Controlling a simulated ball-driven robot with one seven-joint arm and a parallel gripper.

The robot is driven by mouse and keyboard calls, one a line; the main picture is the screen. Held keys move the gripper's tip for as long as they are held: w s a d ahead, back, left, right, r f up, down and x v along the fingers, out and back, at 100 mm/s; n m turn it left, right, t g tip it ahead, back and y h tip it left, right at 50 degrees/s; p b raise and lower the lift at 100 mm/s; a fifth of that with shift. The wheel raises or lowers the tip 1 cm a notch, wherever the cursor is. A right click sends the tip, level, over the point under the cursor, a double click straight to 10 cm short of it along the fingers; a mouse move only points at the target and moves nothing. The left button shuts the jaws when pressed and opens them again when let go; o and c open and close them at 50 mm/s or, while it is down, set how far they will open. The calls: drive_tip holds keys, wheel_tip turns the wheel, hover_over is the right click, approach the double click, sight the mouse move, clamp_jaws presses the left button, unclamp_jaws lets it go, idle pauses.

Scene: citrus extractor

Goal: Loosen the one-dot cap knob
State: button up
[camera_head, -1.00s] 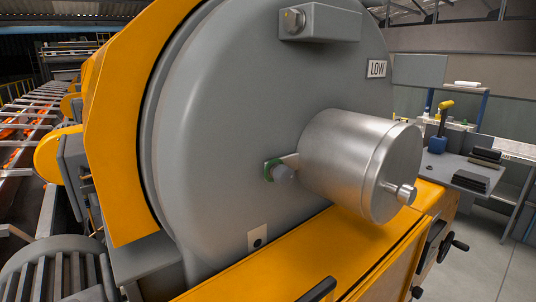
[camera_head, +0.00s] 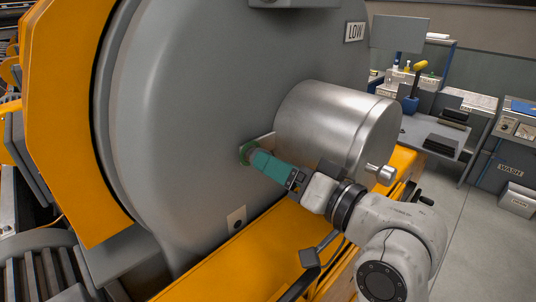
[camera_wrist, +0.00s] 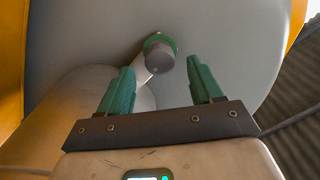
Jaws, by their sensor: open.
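The one-dot cap knob, a small grey cylinder in a green ring (camera_head: 243,152), sits on the big grey drum face, left of the steel cylinder. A plate with one dark dot (camera_head: 237,219) is below it. In the wrist view the knob (camera_wrist: 161,60) shows whole, its green ring behind it. My gripper (camera_head: 256,160) has green fingers and points at the knob, hiding most of it in the head view. In the wrist view my gripper (camera_wrist: 160,68) is open, one finger on each side of the knob, with gaps visible. I cannot tell how deep the knob is between them.
The steel cylinder (camera_head: 335,125) with its end knob (camera_head: 381,174) juts out close above my gripper. The yellow base ledge (camera_head: 230,262) runs below. A "LOW" label (camera_head: 355,31) is on the drum. A workbench (camera_head: 430,135) stands at the right, with clear floor before it.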

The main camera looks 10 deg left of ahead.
drive_tip(key=shift+p+x, duration=0.3)
drive_tip(key=shift+x, duration=1.2)
drive_tip(key=c, duration=1.1)
